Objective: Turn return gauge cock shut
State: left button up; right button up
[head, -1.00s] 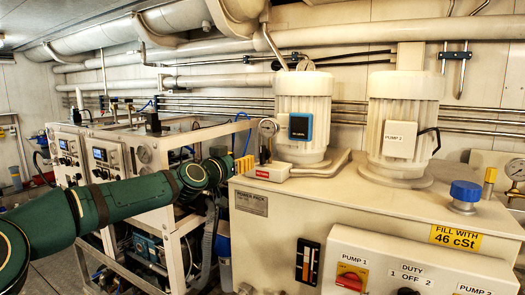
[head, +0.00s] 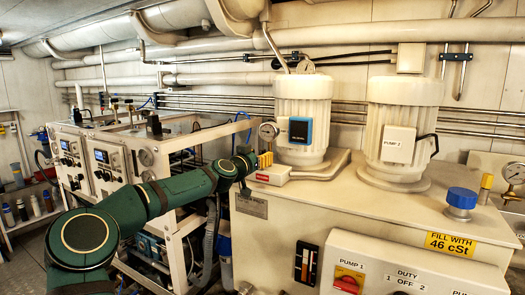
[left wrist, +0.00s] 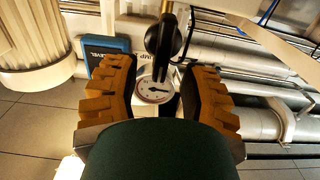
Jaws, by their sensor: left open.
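My left gripper (head: 265,160), with yellow fingers, is just below the gauge, close above a block with a red label (head: 262,178). In the left wrist view my left gripper (left wrist: 160,88) is open. A pale dial with a red rim (left wrist: 154,91) shows between its fingers. A dark rounded part with a narrow stem (left wrist: 165,42) reaches down between them; I cannot tell whether it is the cock. Contact is not clear. My right gripper is not in view.
A blue cap (head: 462,197) is at the right. A white machine frame (head: 105,160) stands left. Pipes run along the wall behind.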

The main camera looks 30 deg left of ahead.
pick_arm(q)
jog(key=shift+w+p, duration=0.4)
jog(key=shift+w, duration=0.85)
grip_shut()
